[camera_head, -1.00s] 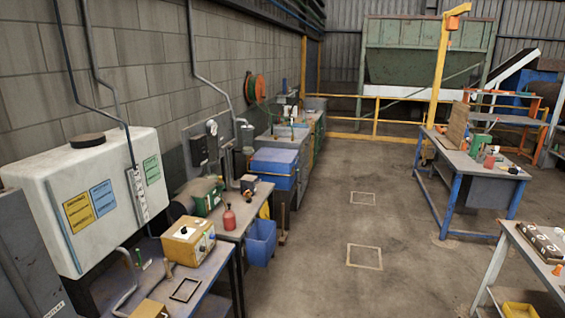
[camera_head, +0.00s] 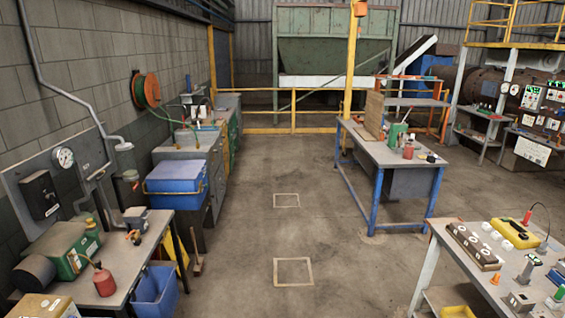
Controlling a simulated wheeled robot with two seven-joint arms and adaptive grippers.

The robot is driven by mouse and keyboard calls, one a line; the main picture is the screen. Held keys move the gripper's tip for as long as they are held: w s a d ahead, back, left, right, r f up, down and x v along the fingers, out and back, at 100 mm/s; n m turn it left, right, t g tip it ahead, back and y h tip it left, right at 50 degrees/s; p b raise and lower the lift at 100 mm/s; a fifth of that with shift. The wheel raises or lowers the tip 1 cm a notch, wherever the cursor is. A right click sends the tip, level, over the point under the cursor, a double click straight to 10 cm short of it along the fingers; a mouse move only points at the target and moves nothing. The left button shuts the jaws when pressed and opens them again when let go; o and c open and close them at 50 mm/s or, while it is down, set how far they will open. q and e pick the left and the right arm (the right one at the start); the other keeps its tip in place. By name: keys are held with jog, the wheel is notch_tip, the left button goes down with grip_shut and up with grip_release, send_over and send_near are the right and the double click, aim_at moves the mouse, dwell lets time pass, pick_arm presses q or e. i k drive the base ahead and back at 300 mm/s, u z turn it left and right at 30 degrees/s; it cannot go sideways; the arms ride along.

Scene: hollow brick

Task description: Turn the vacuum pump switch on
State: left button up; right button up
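A green machine with a dark rounded motor end (camera_head: 65,247), which looks like the vacuum pump, sits on the grey bench (camera_head: 125,262) at the lower left. A black switch box (camera_head: 40,194) is mounted on the grey wall panel behind it. The position of its switch is too small to tell. A round white gauge (camera_head: 64,157) is on the same panel, beside grey pipework (camera_head: 95,180). Neither of my grippers is in view.
A red oil can (camera_head: 103,281) stands on the left bench, with a blue bin (camera_head: 155,291) beside it. A blue-legged table (camera_head: 390,152) and a cluttered workbench (camera_head: 470,282) stand to the right. The concrete floor (camera_head: 255,235) between is clear.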

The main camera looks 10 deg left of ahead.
aim_at(51, 197)
jog(key=u, duration=0.05)
jog(key=i, duration=1.95)
jog(key=u, duration=0.75)
jog(key=i, duration=1.15)
jog(key=u, duration=1.75)
jog(key=i, duration=0.75)
jog(key=u, duration=0.45)
